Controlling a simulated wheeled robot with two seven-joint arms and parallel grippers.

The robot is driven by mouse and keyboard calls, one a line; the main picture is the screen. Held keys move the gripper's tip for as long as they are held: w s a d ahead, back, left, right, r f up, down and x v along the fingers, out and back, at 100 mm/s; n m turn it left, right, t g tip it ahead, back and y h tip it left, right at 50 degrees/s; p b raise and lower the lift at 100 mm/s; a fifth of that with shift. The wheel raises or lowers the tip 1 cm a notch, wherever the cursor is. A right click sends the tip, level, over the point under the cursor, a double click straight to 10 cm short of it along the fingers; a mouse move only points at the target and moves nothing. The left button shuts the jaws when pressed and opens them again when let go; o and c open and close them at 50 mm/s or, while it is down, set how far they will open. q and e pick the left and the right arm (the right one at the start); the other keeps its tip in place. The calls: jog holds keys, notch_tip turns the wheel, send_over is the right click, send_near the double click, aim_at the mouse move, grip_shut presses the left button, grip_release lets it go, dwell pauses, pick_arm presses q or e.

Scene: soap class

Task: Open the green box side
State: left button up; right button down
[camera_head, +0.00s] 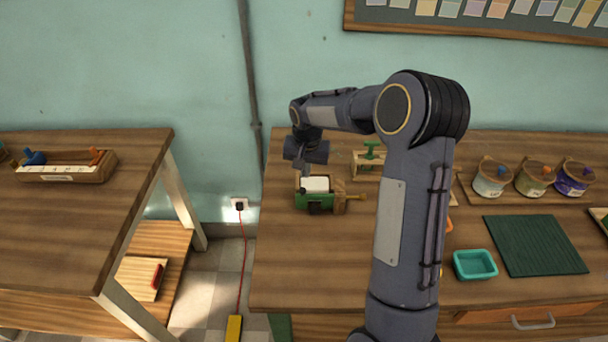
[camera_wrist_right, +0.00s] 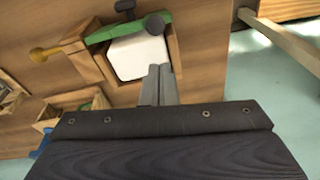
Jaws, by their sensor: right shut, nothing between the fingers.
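The green box (camera_head: 314,202) stands near the left back of the right-hand table, a wooden box with a green side facing me. A white block (camera_head: 315,184) sits inside it. In the right wrist view its green side (camera_wrist_right: 128,28) carries dark knobs, and a yellow-knobbed handle (camera_wrist_right: 40,53) sticks out of one end. My right gripper (camera_head: 306,173) is above the box's back edge, with its fingers shut and empty. In the wrist view the fingertips (camera_wrist_right: 159,68) are by the wall opposite the green side, close to the white block; I cannot tell whether they touch. My left gripper is out of view.
Jars (camera_head: 491,182), a dark green mat (camera_head: 535,245) and a teal tray (camera_head: 475,265) lie farther right. The table's left edge is close to the box. Bare tabletop lies in front.

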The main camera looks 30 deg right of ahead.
aim_at(304, 247)
jog(key=shift+s+a+f, duration=0.35)
jog(key=shift+s+a, duration=0.35)
jog(key=shift+s, duration=0.15)
jog(key=shift+s+a+f+b, duration=0.15)
jog(key=shift+s+f+b, duration=0.05)
jog(key=shift+b, duration=0.5)
jog(key=shift+s+a+r+b, duration=0.1)
jog(key=shift+s+r+b, duration=0.1)
jog(key=shift+b, duration=0.1)
jog(key=s+a+f+t+h+b, duration=0.1)
jog(key=s+f+t+b, duration=0.1)
jog(key=b, duration=0.9)
jog(key=s+a+f+t+h+b, duration=0.2)
jog(key=s+t+b, duration=0.1)
jog(key=b, duration=0.9)
jog(key=s+a+f+t+h+b, duration=0.2)
jog(key=s+t+b, duration=0.1)
jog(key=b, duration=0.9)
jog(key=shift+s+t, duration=0.15)
jog(key=shift+t, duration=0.25)
jog(key=f+b, duration=0.1)
jog(key=b, duration=0.2)
jog(key=s+a+f+b, duration=0.1)
jog(key=b, duration=0.1)
jog(key=shift+s+b, duration=0.2)
jog(key=shift+b, duration=0.2)
jog(key=shift+s+a+f+b, duration=0.15)
jog(key=shift+s+f+b, duration=0.15)
jog(key=shift+f+b, duration=0.65)
